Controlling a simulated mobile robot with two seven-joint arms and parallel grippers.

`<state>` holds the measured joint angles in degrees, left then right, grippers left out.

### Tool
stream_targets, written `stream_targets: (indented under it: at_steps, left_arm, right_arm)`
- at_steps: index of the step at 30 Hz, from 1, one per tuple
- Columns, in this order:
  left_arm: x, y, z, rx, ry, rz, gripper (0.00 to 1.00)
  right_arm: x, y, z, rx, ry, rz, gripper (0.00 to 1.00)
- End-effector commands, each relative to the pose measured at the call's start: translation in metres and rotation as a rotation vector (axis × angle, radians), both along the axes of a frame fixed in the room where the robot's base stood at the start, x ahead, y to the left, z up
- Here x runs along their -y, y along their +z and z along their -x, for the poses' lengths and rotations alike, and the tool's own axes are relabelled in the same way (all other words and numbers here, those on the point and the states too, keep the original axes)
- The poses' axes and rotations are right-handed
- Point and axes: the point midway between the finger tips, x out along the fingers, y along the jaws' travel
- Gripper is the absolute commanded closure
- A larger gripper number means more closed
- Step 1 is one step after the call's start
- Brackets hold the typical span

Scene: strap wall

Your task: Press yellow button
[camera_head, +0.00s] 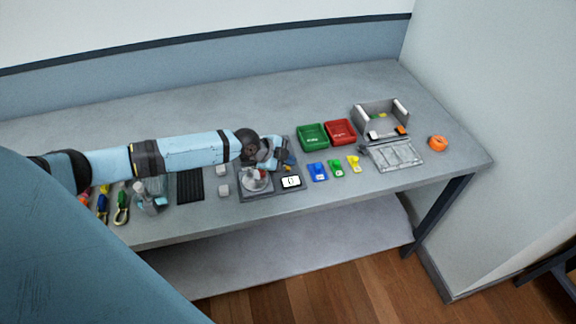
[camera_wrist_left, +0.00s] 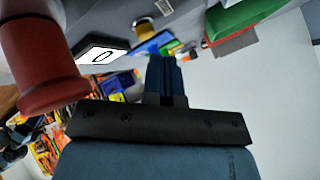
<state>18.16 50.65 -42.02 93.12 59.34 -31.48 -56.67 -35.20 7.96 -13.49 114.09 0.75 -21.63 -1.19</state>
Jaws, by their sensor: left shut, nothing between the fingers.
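My left gripper (camera_head: 284,155) reaches over the table from the left, above the small display device. In the left wrist view its fingers (camera_wrist_left: 166,75) are shut with nothing between them. The display (camera_head: 291,182) shows a 0 on a white screen and lies just in front of the gripper; it also shows in the left wrist view (camera_wrist_left: 101,55). I cannot make out a yellow button for certain; the gripper covers part of the area behind the display. A small yellow piece (camera_head: 353,163) lies right of a green and a blue one. My right gripper is not in view.
A grey round-topped device (camera_head: 255,180) stands left of the display. A green bin (camera_head: 313,137), a red bin (camera_head: 340,131) and a grey open box (camera_head: 379,118) stand right. A dark red cylinder (camera_wrist_left: 38,55) is close in the wrist view. The back table is clear.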

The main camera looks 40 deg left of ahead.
Motion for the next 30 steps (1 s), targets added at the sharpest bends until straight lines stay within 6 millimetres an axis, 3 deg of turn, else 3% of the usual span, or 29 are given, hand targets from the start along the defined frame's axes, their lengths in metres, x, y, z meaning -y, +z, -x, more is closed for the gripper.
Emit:
stream_targets:
  at_steps: [13,30]
  left_arm:
    - [0.0,0.006,0.0,0.0,0.0,0.0,1.0]
    - [0.0,0.053,0.0,-0.001,-0.001,0.0,1.0]
  right_arm:
    - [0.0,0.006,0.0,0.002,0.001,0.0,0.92]
    - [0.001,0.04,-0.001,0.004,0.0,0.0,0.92]
